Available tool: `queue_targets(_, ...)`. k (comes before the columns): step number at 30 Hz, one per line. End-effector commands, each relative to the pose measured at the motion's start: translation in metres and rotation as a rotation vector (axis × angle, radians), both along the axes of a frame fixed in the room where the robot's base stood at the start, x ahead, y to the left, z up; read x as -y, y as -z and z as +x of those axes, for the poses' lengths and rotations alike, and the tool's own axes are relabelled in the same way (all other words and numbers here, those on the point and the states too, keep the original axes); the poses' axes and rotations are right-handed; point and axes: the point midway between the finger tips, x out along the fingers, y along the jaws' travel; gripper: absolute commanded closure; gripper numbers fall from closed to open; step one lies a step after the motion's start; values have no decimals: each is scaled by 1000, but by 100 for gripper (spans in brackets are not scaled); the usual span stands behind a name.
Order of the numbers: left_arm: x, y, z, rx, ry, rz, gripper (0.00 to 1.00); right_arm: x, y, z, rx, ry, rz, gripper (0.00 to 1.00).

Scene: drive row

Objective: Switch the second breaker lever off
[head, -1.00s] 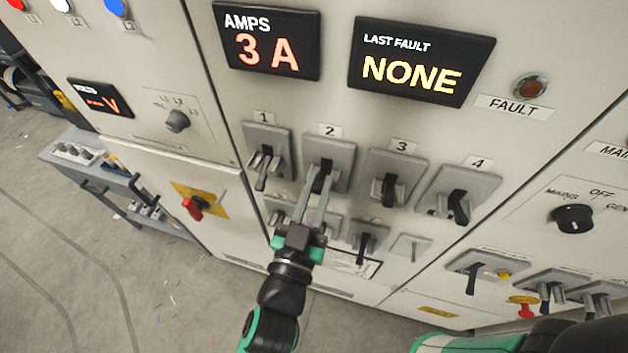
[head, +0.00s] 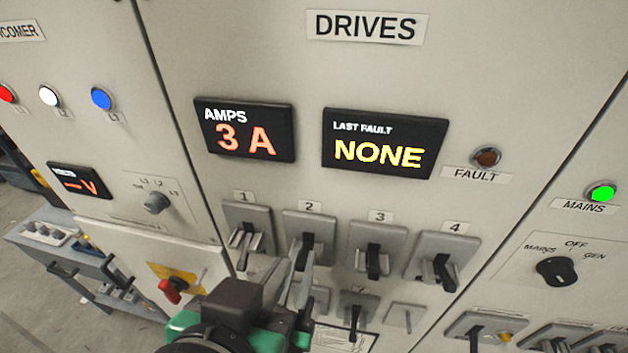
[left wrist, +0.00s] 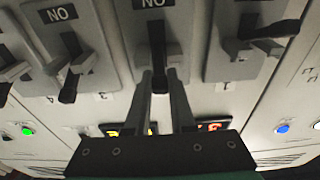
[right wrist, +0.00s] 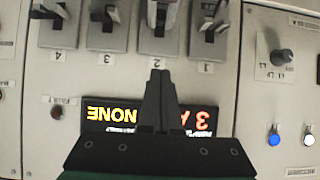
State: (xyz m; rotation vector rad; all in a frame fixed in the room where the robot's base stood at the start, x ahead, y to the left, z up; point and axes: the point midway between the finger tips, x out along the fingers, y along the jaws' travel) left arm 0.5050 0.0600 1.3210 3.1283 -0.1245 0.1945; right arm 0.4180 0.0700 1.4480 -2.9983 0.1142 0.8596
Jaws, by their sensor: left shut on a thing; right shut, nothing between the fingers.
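The second breaker lever (head: 305,246) is a black handle on the grey plate under label 2, pointing mostly down. My left gripper (left wrist: 158,76) is shut on this lever, which sits between its two grey fingers in the left wrist view; an upside-down "ON" label shows beside it. In the head view its fingers (head: 297,272) reach the lever from below. My right gripper (right wrist: 160,74) is shut and empty, apart from the panel, with the AMPS display partly hidden behind it.
Levers 1 (head: 243,255), 3 (head: 373,262) and 4 (head: 442,272) flank it closely. A lower row (head: 356,312) of smaller levers lies beneath. Above are the AMPS display (head: 244,132) reading 3 A, the last-fault display (head: 383,143) reading NONE, and an unlit fault lamp (head: 487,157).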

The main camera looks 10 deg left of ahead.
Motion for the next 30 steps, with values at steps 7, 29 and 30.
queue_targets(7, 0, 0, 0, 0, 0, 0, 100, 2, 7, 10, -4, 2, -4, 100)
queue_targets(29, 0, 0, 0, 0, 0, 0, 100, 7, 89, 74, 0, 3, 1, 100)
queue_targets(30, 0, 0, 0, 0, 0, 0, 100, 7, 90, 73, 1, 3, 1, 100)
